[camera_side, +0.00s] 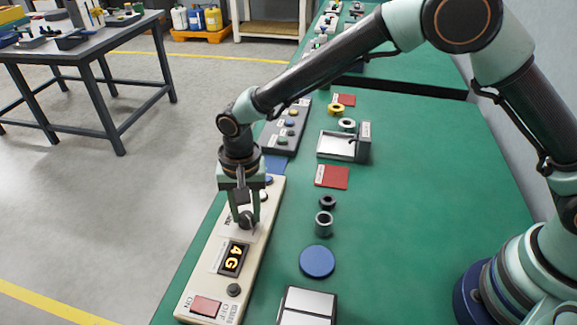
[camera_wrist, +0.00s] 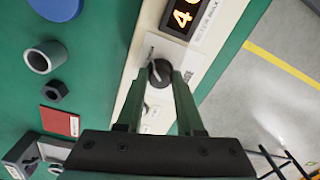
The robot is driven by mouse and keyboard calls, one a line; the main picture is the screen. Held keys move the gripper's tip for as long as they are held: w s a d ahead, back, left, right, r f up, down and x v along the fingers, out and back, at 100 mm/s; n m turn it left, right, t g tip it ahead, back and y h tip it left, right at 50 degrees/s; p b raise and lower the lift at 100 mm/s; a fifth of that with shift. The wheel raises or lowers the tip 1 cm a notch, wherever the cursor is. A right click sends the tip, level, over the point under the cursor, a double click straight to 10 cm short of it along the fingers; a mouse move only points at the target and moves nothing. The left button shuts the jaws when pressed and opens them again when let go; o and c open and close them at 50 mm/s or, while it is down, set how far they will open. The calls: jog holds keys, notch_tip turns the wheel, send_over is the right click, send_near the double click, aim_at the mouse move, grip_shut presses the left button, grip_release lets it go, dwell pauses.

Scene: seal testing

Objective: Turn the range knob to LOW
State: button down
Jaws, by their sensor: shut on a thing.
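The range knob (camera_wrist: 160,72) is a dark round knob on a pale label plate, set in a cream control panel (camera_side: 209,262). In the wrist view it sits between the fingertips of my gripper (camera_wrist: 159,80), which is shut on it. In the side view my gripper (camera_side: 243,215) points straight down over the knob (camera_side: 246,221). The label around the knob is partly hidden by the fingers, and I cannot read which setting the knob points to. A display (camera_side: 233,258) beside the knob shows orange characters, which look like 4 and G.
The panel also has a red rocker switch (camera_side: 205,306) and a dark button (camera_side: 234,290). To its right on the green table lie a blue disc (camera_side: 317,261), a grey ring (camera_side: 324,223), a black nut (camera_side: 328,202) and a red card (camera_side: 332,177). A grey control box (camera_side: 286,128) stands behind.

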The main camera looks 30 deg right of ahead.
jog(key=shift+n, duration=0.4)
jog(key=n, duration=0.3)
jog(key=shift+d+n, duration=0.1)
jog(key=shift+n, duration=0.2)
jog(key=n, duration=0.3)
jog(key=shift+n, duration=0.3)
jog(key=n, duration=0.4)
jog(key=shift+w+d, duration=0.1)
jog(key=shift+n+g, duration=0.3)
jog(key=shift+n, duration=1.8)
jog(key=c, duration=0.5)
grip_release()
jog(key=shift+c, duration=0.2)
